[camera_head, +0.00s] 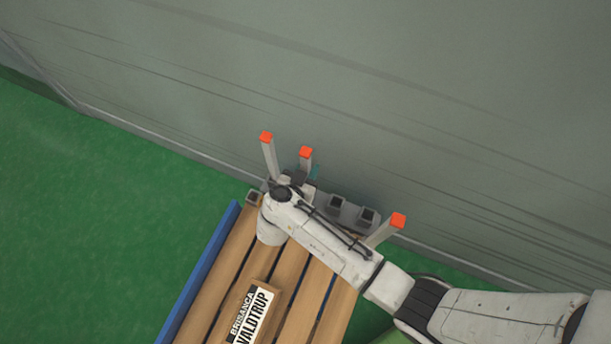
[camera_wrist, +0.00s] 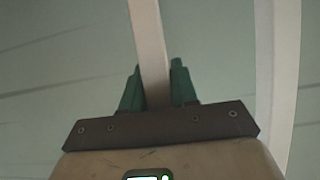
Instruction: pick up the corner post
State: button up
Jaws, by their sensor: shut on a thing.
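Several pale corner posts with orange tops show in the head view. One corner post (camera_head: 305,158) stands at my gripper (camera_head: 308,176), whose teal fingertips show beside it. In the wrist view this post (camera_wrist: 148,38) runs between the two green fingers of my gripper (camera_wrist: 157,85), which is shut on it. Its lower end is hidden, so I cannot tell whether it is still seated. A second post (camera_head: 268,158) stands to its left, and a third post (camera_head: 385,232) to the right behind my arm. Another pale post (camera_wrist: 276,80) shows at the right of the wrist view.
A grey rack (camera_head: 352,214) with dark square sockets lies by the grey wall (camera_head: 430,110). Green floor (camera_head: 90,220) is clear at left.

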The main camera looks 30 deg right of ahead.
grip_shut()
